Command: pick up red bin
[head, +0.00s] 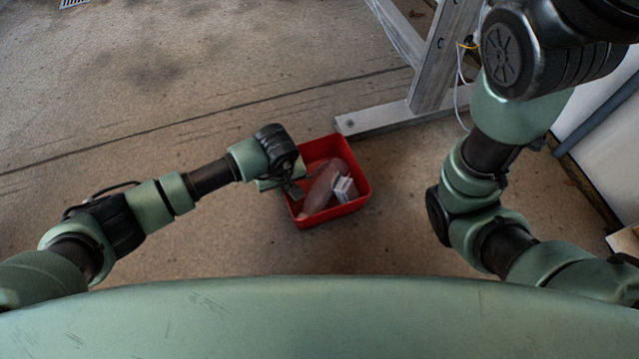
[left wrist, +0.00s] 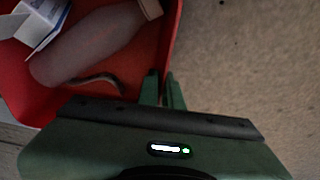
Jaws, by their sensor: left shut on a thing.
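The red bin (head: 362,187) is an open, square-topped container in the middle of the head view. It holds a pinkish bottle (head: 320,190) and a small white box (head: 345,189). My left gripper (head: 293,187) is at the bin's left wall, shut on its rim. In the left wrist view the two fingers (left wrist: 162,88) straddle the red wall (left wrist: 172,35), and the bottle (left wrist: 95,45), the white box (left wrist: 42,22) and a thin curved item (left wrist: 95,80) lie inside. My right arm shows at the right of the head view, but its gripper is out of view.
A grey metal frame with a foot bar (head: 385,117) stands just behind the bin on the right. A thin cable (head: 460,85) hangs by it. A white panel (head: 610,140) is at the right edge. The concrete floor (head: 150,100) on the left is clear.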

